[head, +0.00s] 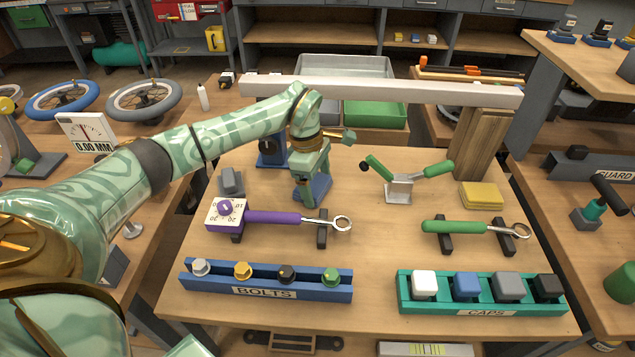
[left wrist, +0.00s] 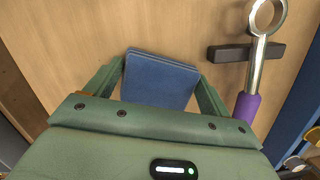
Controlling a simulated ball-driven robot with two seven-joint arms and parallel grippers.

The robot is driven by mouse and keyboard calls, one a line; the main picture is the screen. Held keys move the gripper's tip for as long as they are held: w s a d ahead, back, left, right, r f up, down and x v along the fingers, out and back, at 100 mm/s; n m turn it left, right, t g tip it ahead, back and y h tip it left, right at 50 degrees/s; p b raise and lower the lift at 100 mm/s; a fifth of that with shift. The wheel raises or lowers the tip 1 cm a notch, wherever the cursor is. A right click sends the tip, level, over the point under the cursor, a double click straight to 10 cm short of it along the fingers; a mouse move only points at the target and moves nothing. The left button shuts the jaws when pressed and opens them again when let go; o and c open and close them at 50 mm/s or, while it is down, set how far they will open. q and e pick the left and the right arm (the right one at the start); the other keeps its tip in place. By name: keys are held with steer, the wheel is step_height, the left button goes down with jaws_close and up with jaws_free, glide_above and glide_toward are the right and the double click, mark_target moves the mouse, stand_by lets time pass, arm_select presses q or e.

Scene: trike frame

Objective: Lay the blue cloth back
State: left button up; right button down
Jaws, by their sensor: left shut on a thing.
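The blue cloth (head: 321,187) is a flat folded square pad near the middle of the wooden table. In the left wrist view the cloth (left wrist: 160,78) sits between the two green fingers. My left gripper (head: 309,182) points down and is shut on the cloth, hiding part of it in the head view. I cannot tell whether the cloth touches the tabletop. My right gripper is not in view.
A purple wrench (head: 275,217) lies on rests just in front of the cloth. A green clamp (head: 399,187) stands to the right, then a folded yellow cloth (head: 482,196). The bolts rack (head: 330,294) and caps rack (head: 416,306) line the front. Bare wood lies between the clamp and wrenches.

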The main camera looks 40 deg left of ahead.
arm_select(q)
steer(key=shift+f, duration=0.1)
steer(key=o, duration=1.3)
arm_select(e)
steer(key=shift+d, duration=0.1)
arm_select(q)
steer(key=r+p, duration=0.1)
steer(key=r, duration=0.3)
steer(key=a+r+p, duration=0.1)
steer(key=r, duration=0.3)
steer(key=a+r+p, duration=0.1)
steer(key=r+p, duration=0.1)
steer(key=r, duration=0.2)
steer(key=shift+s, duration=0.25)
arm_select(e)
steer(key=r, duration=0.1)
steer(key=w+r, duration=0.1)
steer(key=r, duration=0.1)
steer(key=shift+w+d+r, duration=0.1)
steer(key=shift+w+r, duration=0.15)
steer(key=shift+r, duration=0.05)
